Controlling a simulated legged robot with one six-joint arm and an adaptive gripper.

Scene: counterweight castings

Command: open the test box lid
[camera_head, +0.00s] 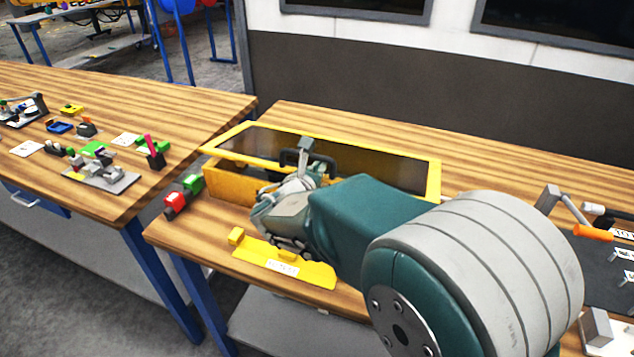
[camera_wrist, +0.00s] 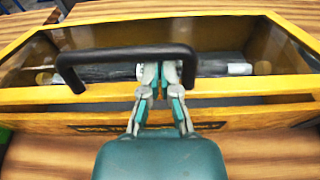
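The test box (camera_head: 228,183) is a yellow case on the right-hand bench. A black handle (camera_head: 291,157) stands up at the lid's front edge; in the wrist view the handle (camera_wrist: 110,55) arches across the middle. My gripper (camera_wrist: 160,72) has its fingers close together, tips at the handle's crossbar, inside the arch. I cannot tell whether they touch the bar. My arm hides part of the box front in the head view.
A yellow labelled bracket (camera_head: 285,268) lies on the bench in front of the box. A red and green block (camera_head: 183,195) sits at its left. The left bench (camera_head: 100,95) holds several small parts. A lever with an orange grip (camera_head: 592,232) stands at the right.

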